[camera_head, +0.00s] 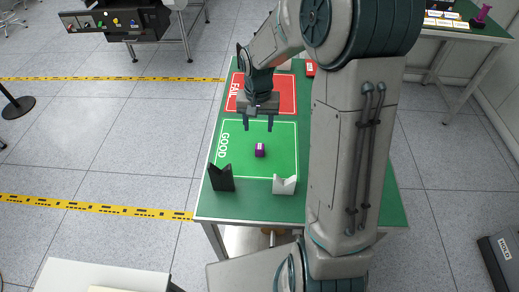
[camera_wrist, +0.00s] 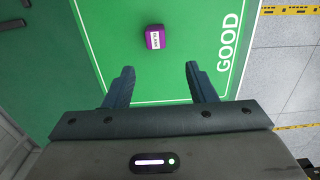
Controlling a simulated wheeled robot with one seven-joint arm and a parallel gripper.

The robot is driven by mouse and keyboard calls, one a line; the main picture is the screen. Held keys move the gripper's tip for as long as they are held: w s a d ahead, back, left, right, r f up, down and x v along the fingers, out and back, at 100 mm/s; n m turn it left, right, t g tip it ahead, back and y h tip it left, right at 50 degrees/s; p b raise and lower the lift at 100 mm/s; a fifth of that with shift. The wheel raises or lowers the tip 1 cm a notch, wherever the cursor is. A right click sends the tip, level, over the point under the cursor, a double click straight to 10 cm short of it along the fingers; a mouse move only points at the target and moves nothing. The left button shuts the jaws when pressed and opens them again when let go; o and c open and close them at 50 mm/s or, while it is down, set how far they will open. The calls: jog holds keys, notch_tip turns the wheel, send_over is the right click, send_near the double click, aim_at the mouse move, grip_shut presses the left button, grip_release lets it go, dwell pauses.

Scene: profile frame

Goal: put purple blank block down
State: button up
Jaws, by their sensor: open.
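The purple block (camera_head: 260,150) lies inside the green area marked GOOD (camera_head: 285,165) on the green table. In the wrist view the block (camera_wrist: 155,37) shows a white label on its top and lies beyond the fingertips. My gripper (camera_head: 258,124) is open and empty, apart from the block and on its side toward the red area. In the wrist view my two fingers (camera_wrist: 160,68) are spread wide with nothing between them.
A red area marked FAIL (camera_head: 287,93) lies behind the GOOD area. A black notched stand (camera_head: 221,178) and a white notched stand (camera_head: 284,185) are near the table's front edge. My arm hides the table's right part.

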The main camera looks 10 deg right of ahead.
aim_at(260, 145)
notch_tip(260, 145, down, 4)
jog(key=shift+r, duration=0.2)
jog(key=f, duration=0.2)
jog(key=s+f, duration=0.1)
jog(key=f, duration=0.1)
jog(key=shift+s+f, duration=0.15)
jog(key=shift+f, duration=0.6)
grip_shut()
jog(key=shift+r, duration=0.1)
